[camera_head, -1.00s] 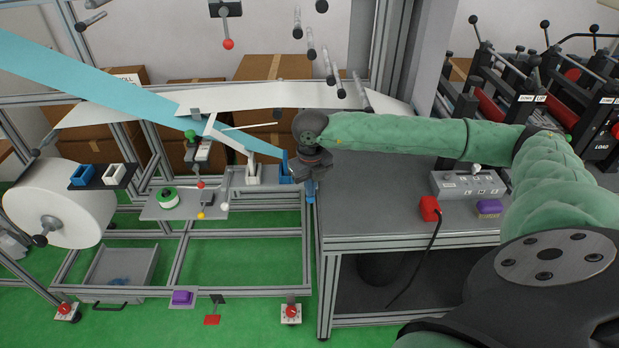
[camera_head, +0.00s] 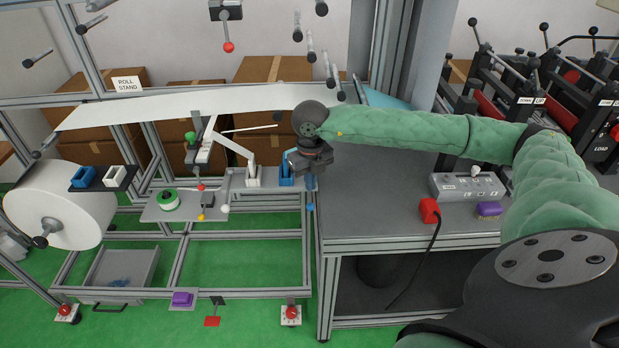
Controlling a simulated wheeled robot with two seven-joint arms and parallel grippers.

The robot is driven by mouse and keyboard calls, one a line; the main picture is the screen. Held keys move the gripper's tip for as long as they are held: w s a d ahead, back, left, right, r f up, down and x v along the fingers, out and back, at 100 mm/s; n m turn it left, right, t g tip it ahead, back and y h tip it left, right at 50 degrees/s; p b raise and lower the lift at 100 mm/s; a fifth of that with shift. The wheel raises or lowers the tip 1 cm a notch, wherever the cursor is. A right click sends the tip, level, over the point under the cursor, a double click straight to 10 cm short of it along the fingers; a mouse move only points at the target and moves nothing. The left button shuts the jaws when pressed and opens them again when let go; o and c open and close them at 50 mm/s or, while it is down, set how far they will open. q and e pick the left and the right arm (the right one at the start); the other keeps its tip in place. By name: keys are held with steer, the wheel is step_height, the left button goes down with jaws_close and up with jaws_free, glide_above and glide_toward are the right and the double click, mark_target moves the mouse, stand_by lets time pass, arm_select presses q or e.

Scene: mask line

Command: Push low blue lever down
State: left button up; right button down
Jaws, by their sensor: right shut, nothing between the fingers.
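A blue lever base (camera_head: 287,179) stands on the grey rail beside a white lever (camera_head: 253,172) of like shape. My right gripper (camera_head: 310,182) points down just right of the blue base, at the left edge of the grey table. It is shut with nothing held. A small blue knob (camera_head: 310,208) shows just below the gripper. The gripper hides part of the blue lever, so I cannot tell its exact tilt or whether it touches the fingers. My left gripper is not in view.
The grey table (camera_head: 370,215) lies right of the gripper, with a switch box (camera_head: 466,186) and a red plug (camera_head: 429,210) on it. A white roll (camera_head: 62,204) stands at the left. A white web (camera_head: 190,103) runs above the levers.

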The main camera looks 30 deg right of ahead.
step_height(320, 180, up, 4)
steer(key=shift+r+p, duration=0.25)
steer(key=shift+p, duration=0.2)
stand_by(0.4)
